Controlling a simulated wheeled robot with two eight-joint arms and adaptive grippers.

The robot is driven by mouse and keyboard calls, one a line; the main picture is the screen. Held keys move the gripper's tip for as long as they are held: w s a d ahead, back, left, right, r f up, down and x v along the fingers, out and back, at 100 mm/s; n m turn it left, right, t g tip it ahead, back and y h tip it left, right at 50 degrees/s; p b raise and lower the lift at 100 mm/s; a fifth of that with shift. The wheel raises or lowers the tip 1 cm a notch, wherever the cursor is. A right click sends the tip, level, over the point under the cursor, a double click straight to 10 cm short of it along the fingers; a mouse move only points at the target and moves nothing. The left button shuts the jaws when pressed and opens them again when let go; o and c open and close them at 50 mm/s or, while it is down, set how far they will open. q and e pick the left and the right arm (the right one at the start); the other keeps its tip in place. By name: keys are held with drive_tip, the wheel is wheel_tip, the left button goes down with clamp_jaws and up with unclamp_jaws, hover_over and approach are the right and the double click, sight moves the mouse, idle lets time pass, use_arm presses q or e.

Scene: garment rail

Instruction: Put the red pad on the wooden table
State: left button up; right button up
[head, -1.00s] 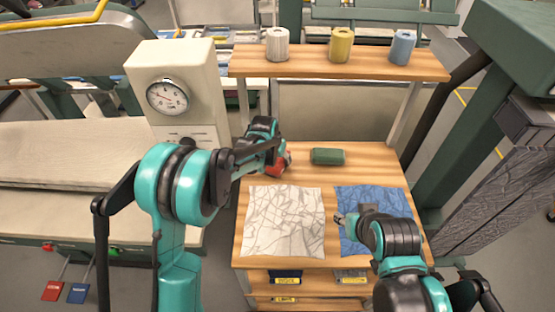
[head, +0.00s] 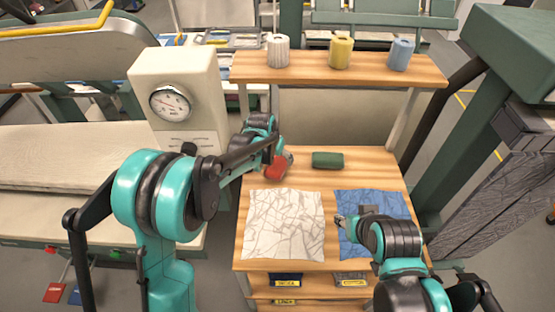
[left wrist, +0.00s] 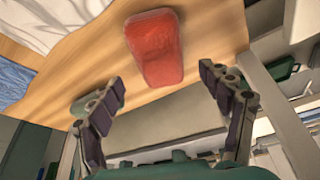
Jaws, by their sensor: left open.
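The red pad (head: 277,168) lies on the wooden table (head: 372,173) near its left side, partly hidden by my left arm in the head view. It shows whole in the left wrist view (left wrist: 154,47), on the bare wood. My left gripper (head: 287,158) is beside the pad. In the left wrist view its jaws (left wrist: 162,88) are spread apart and empty, with the pad just beyond the fingertips, apart from them. My right gripper (head: 341,220) hovers by the left edge of the blue cloth; its jaws are too small to judge.
A green pad (head: 328,160) lies right of the red one. A white patterned cloth (head: 284,225) and a blue cloth (head: 389,207) cover the table's front. A shelf (head: 320,68) with three rolls stands behind. A dial box (head: 178,95) stands at the left.

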use_arm(q)
drive_tip(key=p+v, duration=0.1)
drive_tip(key=v, duration=0.6)
use_arm(e)
drive_tip(key=shift+r, duration=0.9)
use_arm(q)
drive_tip(key=shift+f, duration=0.1)
